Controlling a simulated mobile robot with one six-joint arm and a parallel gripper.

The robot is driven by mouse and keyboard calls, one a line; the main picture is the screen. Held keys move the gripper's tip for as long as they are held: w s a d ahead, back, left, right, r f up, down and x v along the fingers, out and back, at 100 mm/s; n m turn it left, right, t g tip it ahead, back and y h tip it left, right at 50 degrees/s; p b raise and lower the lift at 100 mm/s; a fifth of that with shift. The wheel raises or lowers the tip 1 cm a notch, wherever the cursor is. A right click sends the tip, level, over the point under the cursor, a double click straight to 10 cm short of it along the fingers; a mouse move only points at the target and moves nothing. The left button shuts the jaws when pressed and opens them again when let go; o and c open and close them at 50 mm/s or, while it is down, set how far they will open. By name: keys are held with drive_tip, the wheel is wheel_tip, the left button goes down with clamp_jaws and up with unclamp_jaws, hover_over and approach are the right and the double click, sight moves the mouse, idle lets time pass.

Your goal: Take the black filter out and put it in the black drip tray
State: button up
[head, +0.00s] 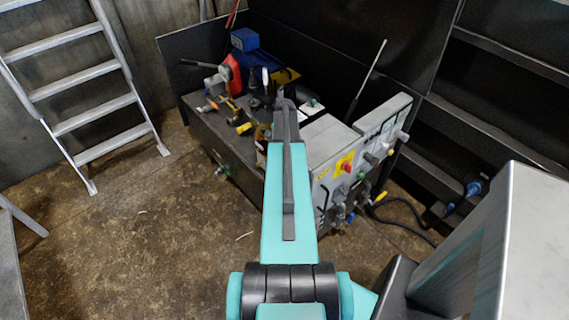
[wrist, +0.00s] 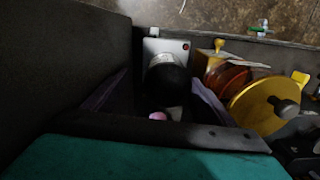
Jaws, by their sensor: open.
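A black cylinder with a pale band, which looks like the black filter (wrist: 166,82), is in the middle of the wrist view, in front of a light grey plate. My gripper (wrist: 160,80) is open there. Its two purplish-grey fingers lie left and right of the cylinder, and I cannot tell whether they touch it. A small pink spot shows at the cylinder's near end. In the head view my arm covers this spot, and the filter cannot be made out. I cannot pick out the black drip tray for certain in either view.
A grey control box (head: 350,160) with a red knob on yellow stands right of my arm. Tools and a blue box (head: 245,40) crowd the bench at left. A yellow disc (wrist: 262,105) is close on the right in the wrist view. A dark panel (wrist: 65,60) borders the left.

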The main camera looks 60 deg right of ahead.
drive_tip(key=shift+w+d+m, duration=0.1)
drive_tip(key=shift+m, duration=0.8)
drive_tip(key=shift+w+d+r, duration=0.1)
drive_tip(key=shift+w+d+m, duration=0.2)
drive_tip(key=shift+m, duration=1.1)
drive_tip(key=shift+w+d+m, duration=0.15)
drive_tip(key=shift+d+m, duration=0.05)
drive_tip(key=shift+m, duration=1.1)
drive_tip(key=c, duration=1.4)
drive_tip(key=shift+d+n, duration=0.1)
drive_tip(key=shift+n, duration=0.2)
drive_tip(key=shift+r+n, duration=0.1)
drive_tip(key=shift+n, duration=2.2)
